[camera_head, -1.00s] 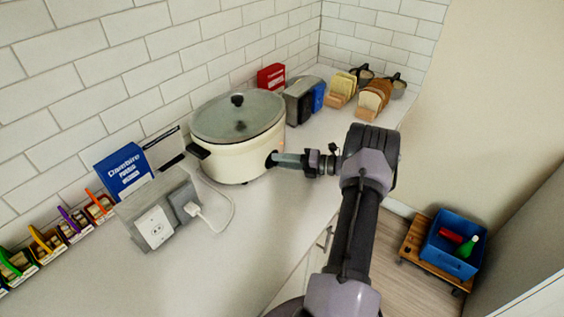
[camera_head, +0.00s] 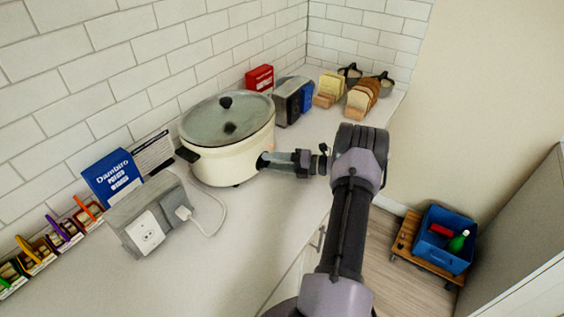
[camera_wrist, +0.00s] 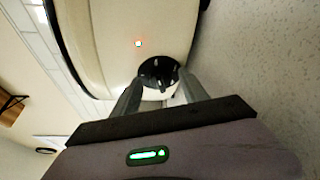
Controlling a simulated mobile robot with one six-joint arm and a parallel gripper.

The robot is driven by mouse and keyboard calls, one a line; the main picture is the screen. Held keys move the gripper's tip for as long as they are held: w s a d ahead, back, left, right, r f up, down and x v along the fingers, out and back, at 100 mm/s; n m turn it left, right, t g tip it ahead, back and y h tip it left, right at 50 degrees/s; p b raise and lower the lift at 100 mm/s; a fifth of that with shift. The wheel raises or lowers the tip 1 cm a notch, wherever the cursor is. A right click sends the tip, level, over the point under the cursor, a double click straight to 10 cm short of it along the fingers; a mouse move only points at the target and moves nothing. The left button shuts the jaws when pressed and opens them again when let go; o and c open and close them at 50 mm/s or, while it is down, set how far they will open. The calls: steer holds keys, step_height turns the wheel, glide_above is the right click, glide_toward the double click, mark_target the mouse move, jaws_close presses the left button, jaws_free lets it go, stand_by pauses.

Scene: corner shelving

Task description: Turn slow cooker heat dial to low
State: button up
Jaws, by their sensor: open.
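The cream slow cooker (camera_head: 222,160) with a glass lid stands on the counter in the head view. In the wrist view its cream side (camera_wrist: 125,50) carries a black round dial (camera_wrist: 158,73) with a small lit indicator (camera_wrist: 138,43) near it. My gripper (camera_head: 266,161) reaches the cooker's right side in the head view. In the wrist view the open fingers of my gripper (camera_wrist: 155,88) lie on either side of the dial, with their tips close to it. I cannot tell whether they touch it. The dial's marks are too small to read.
A grey outlet box (camera_head: 150,222) with a plugged-in white cord stands left of the cooker, beside a blue box (camera_head: 112,178). A toaster (camera_head: 290,100) and bread slices (camera_head: 362,97) stand behind. The counter front (camera_head: 225,250) is clear.

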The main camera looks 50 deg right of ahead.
steer(key=p+v, duration=0.1)
steer(key=v, duration=1.6)
steer(key=shift+s+p, duration=0.15)
steer(key=shift+p, duration=0.25)
steer(key=w+a+r+n+g+y+b, duration=0.1)
steer(key=w+a+r+n+g, duration=0.4)
steer(key=a, duration=0.4)
steer(key=w+a+r+n+g+y+b, duration=0.1)
steer(key=w+a+r+n+g, duration=0.2)
steer(key=w+a+r+n, duration=0.45)
steer(key=s+a+r+n+g+h+b, duration=0.1)
steer(key=a+r+n+g+h, duration=0.25)
steer(key=a+n, duration=0.95)
steer(key=s+a+n+t+h+b, duration=0.1)
steer(key=s+a+n+h, duration=0.1)
steer(key=s+a+n, duration=0.5)
steer(key=s+a+n+t+h+b, duration=0.1)
steer(key=s+a+n, duration=0.7)
steer(key=a, duration=0.6)
steer(key=shift+s+a+h+b, duration=0.35)
steer(key=shift+s, duration=0.25)
